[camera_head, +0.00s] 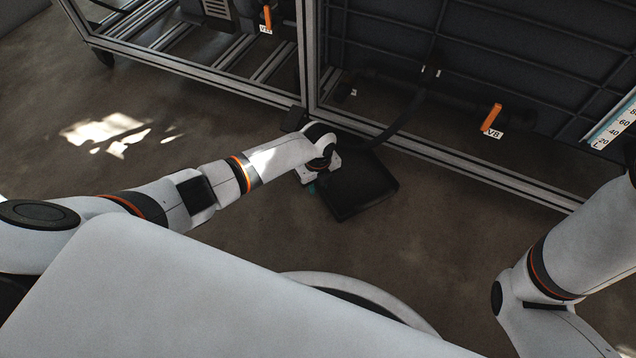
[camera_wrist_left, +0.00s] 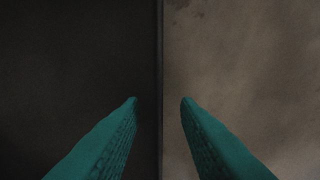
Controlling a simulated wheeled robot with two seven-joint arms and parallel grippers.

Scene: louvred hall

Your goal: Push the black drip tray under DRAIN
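The black drip tray (camera_head: 362,187) lies on the floor in front of the metal frame, in the middle of the head view. My left gripper (camera_head: 312,188) is at the tray's left side, mostly hidden by its own wrist; a bit of teal finger shows. In the left wrist view the teal fingers (camera_wrist_left: 159,101) are apart. The tray's edge runs between them, with the dark tray (camera_wrist_left: 70,60) on the left and bare floor on the right. I cannot tell whether the fingers touch it. No DRAIN label is readable. My right arm is at the right; its gripper is out of view.
A metal frame rail (camera_head: 470,176) runs behind the tray. A dark hose (camera_head: 400,122) comes down towards the tray's back. Orange handles stand at labels V8 (camera_head: 492,118) and another tag (camera_head: 267,18). Open floor (camera_head: 440,240) lies in front and to the right.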

